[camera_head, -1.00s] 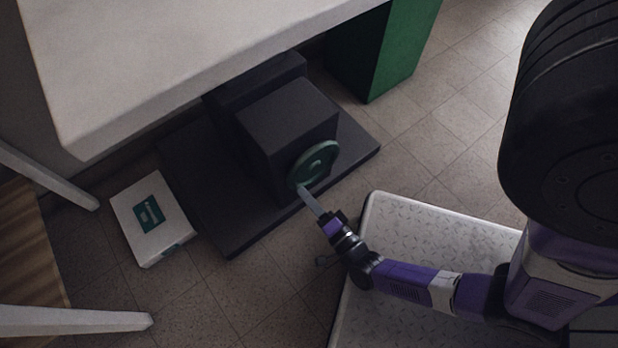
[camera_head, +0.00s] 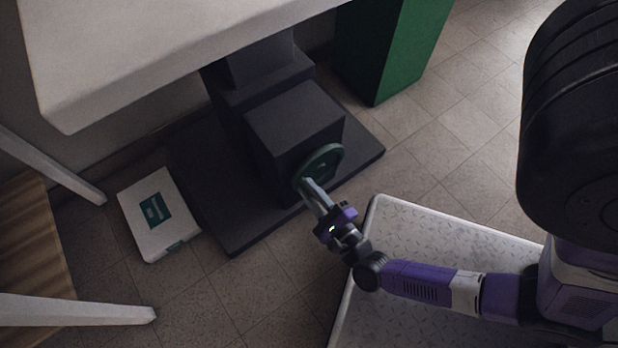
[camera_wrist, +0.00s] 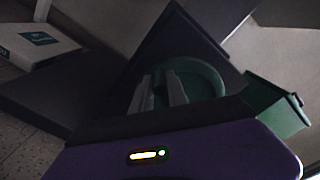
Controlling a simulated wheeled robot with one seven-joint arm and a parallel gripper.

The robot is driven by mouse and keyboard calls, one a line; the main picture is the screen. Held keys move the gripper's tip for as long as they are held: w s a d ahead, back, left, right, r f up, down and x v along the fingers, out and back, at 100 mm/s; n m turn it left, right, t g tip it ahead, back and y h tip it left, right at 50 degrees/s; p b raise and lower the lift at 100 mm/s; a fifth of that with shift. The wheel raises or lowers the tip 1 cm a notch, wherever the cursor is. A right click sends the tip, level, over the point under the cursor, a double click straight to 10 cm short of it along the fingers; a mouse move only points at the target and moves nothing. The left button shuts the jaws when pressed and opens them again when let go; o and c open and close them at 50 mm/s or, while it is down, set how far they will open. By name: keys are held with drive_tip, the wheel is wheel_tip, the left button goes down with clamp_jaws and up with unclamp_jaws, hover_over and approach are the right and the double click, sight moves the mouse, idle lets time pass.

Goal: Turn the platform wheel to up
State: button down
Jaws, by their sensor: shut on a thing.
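The dark green wheel (camera_head: 326,160) is on the front face of a dark grey block (camera_head: 294,122), low under the white platform (camera_head: 150,60). My gripper (camera_head: 307,184) has its two grey fingers at the lower left of the wheel's rim, shut on it. In the wrist view, the wheel (camera_wrist: 208,76) shows as a round ring, and my gripper's fingers (camera_wrist: 160,92) reach its left side. The exact contact is dark and hard to see. A dark column (camera_head: 262,68) rises behind the block toward the platform.
The block stands on a dark base plate (camera_head: 225,225). A white box with a teal label (camera_head: 158,228) lies on the floor at left, beside pale legs (camera_head: 70,310). A green cabinet (camera_head: 385,55) stands behind at right.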

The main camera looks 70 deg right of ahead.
drive_tip(key=shift+s+d+r+m, duration=0.25)
drive_tip(key=shift+r+m, duration=0.25)
drive_tip(key=shift+m, duration=0.4)
drive_tip(key=c, duration=1.3)
unclamp_jaws()
drive_tip(key=p+v, duration=0.1)
drive_tip(key=v, duration=0.6)
drive_tip(key=shift+s+a+p, duration=0.25)
drive_tip(key=shift+s+p, duration=0.05)
